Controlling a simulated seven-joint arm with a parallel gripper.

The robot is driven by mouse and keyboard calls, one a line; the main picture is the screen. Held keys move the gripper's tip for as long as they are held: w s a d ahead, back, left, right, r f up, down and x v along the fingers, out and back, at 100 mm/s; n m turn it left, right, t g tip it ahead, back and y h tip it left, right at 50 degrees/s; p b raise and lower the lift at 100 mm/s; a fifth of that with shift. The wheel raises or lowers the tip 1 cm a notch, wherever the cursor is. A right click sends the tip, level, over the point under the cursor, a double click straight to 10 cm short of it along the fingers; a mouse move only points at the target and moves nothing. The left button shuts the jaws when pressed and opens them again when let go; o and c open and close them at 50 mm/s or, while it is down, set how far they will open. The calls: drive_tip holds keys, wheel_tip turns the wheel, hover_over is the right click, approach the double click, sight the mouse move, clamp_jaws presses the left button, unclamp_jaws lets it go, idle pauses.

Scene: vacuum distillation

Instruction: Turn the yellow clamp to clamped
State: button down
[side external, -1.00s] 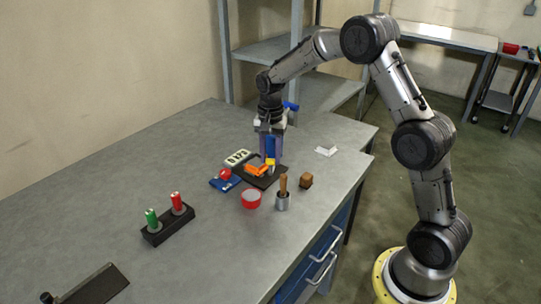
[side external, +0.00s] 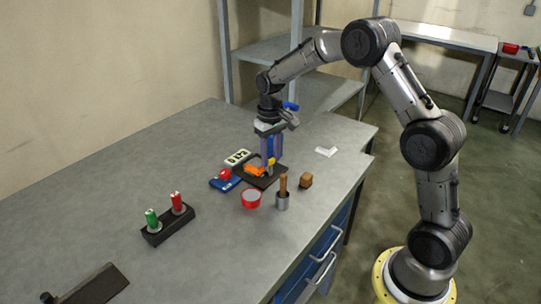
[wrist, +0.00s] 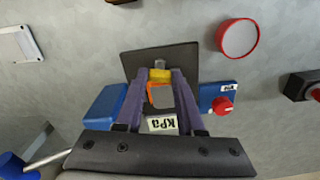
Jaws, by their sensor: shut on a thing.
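The yellow clamp (wrist: 160,75) sits above a dark square base plate (wrist: 178,58) in the wrist view. It shows as a small yellow patch (side external: 271,161) in the side view, partly hidden by my fingers. My gripper (wrist: 161,78) points down with its two purple fingers, one on each side of the clamp, shut on it. An orange part (side external: 254,169) is beside the fingers on the plate. How far the clamp is turned cannot be made out.
A blue box with a red knob (side external: 226,175), a white-faced display (side external: 237,157), a red-rimmed dish (side external: 251,198), a metal cup with a wooden handle (side external: 282,199) and a brown block (side external: 306,180) stand close around the plate.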

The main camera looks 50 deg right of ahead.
sight(270, 159)
drive_tip(key=shift+n, duration=1.3)
drive_tip(key=c, duration=0.5)
unclamp_jaws()
wheel_tip(270, 159, up, 14)
drive_tip(key=shift+f, duration=0.1)
